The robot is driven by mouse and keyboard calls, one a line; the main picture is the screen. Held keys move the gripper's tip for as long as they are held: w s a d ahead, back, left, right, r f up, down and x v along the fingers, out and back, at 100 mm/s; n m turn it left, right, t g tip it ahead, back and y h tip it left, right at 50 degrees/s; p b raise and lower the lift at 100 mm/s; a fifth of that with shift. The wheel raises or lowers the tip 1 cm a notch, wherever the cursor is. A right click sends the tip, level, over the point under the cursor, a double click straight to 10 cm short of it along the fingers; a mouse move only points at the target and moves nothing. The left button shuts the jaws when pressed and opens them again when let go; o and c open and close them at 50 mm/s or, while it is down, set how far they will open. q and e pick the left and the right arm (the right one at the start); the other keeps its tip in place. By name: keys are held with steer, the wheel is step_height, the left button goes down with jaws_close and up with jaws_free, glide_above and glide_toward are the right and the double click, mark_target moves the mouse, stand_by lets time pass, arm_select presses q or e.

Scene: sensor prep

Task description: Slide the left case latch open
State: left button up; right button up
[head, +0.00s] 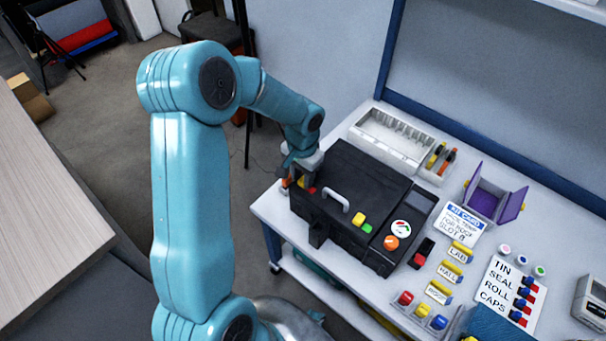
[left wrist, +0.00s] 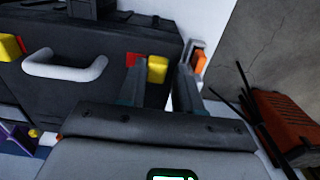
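A black case (head: 345,185) lies on the white workbench with a light grey handle (head: 336,199) on its front. The left case latch is a yellow slider (left wrist: 157,69) with a red patch (left wrist: 132,60) beside it. My left gripper (head: 301,172) is at this latch, at the case's left end. In the left wrist view its two fingers stand apart on either side of the yellow slider; contact cannot be told. The other latch (head: 358,217), yellow with a green patch beside it in the head view, is right of the handle. My right gripper is not in view.
A white tray (head: 362,128) stands behind the case. An open purple box (head: 484,204), a cue card (head: 462,222) and labelled pieces are to the right. A small holder with an orange part (left wrist: 200,63) stands close beside my left gripper.

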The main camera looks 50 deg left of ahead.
mark_target(302, 179)
arm_select(q)
step_height(302, 179, up, 16)
steer(key=p, duration=0.2)
steer(key=shift+r, duration=0.15)
stand_by(0.7)
